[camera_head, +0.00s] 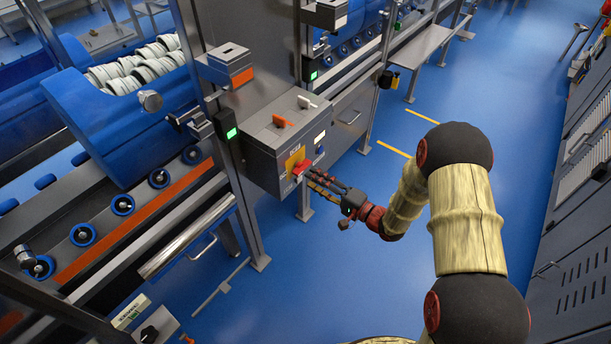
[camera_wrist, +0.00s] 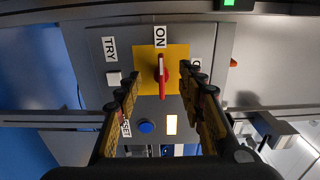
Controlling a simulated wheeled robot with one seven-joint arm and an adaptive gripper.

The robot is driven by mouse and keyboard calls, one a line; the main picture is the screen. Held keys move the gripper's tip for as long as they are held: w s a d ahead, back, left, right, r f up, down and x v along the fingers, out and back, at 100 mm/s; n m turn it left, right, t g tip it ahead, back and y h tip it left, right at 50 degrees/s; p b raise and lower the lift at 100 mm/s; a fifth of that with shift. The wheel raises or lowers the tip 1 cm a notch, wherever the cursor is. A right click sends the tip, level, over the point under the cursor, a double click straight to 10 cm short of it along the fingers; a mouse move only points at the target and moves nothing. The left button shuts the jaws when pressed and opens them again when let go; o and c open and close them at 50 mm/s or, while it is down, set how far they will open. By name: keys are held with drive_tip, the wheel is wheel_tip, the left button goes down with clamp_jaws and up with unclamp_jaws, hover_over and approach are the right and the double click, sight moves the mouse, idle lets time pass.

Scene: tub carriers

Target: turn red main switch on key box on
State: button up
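The key box (camera_head: 262,155) is a grey cabinet on the machine frame. Its red main switch (camera_head: 300,167) sits on a yellow plate (camera_head: 291,161) on the front. In the wrist view the red switch (camera_wrist: 161,76) stands lengthwise in the picture, one end towards the ON label (camera_wrist: 160,36). A second label (camera_wrist: 196,66) at the right is partly hidden by a finger. My gripper (camera_head: 313,180) is at the switch. In the wrist view its fingers (camera_wrist: 159,80) are open on either side of the switch, with visible gaps and nothing held.
An orange handle (camera_head: 283,121) and a white one (camera_head: 307,102) are on the box top. Blue floor (camera_head: 380,290) is free.

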drive_tip(key=v, duration=0.6)
drive_tip(key=shift+s+d, duration=0.2)
drive_tip(key=shift+d, duration=0.05)
